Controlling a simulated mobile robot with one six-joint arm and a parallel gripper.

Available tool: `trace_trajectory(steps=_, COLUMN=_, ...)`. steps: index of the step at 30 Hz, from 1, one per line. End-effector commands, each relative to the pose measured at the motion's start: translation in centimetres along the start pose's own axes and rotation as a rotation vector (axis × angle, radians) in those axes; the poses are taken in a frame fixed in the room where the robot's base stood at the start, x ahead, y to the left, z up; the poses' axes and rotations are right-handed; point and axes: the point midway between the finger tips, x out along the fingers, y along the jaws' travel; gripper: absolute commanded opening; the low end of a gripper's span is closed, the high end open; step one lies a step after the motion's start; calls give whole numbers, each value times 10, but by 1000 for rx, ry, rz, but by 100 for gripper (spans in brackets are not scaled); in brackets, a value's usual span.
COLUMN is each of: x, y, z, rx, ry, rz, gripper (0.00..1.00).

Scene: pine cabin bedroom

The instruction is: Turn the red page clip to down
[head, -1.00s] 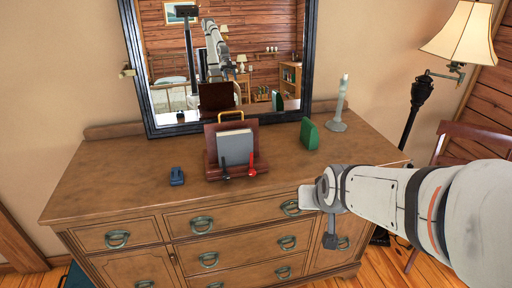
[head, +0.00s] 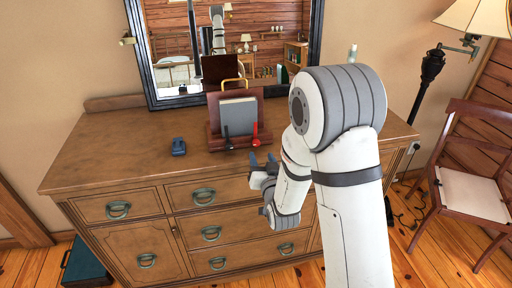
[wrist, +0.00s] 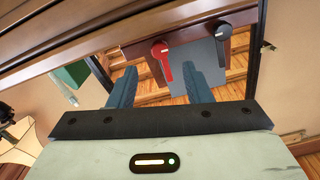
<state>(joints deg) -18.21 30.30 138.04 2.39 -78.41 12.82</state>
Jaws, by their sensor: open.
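The red page clip (head: 255,137) is at the lower front right of a wooden book stand (head: 214,144), its lever pointing up. It also shows in the wrist view (wrist: 163,62), where the picture is roughly upside down. A black clip (head: 228,142) stands left of it in the head view, also lever up. A grey book (head: 240,112) rests on the stand behind the clips. My gripper (head: 262,160) is open and empty at the dresser's front edge, just in front of the red clip. In the wrist view the red clip appears between my fingertips (wrist: 157,62); I see no contact.
The stand is on a wooden dresser (head: 110,150) before a mirror (head: 170,100). A small blue object (head: 178,147) sits to the left. A green object (wrist: 72,76) shows in the wrist view; my arm hides it in the head view. The dresser's left top is clear.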

Motion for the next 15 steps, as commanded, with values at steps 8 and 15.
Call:
trace_trajectory(steps=8, x=44, y=0, z=-2, rx=-1, ry=-1, rz=0, gripper=45)
trace_trajectory(steps=15, x=67, y=-1, z=-1, rx=-1, ry=-1, rz=-1, gripper=45)
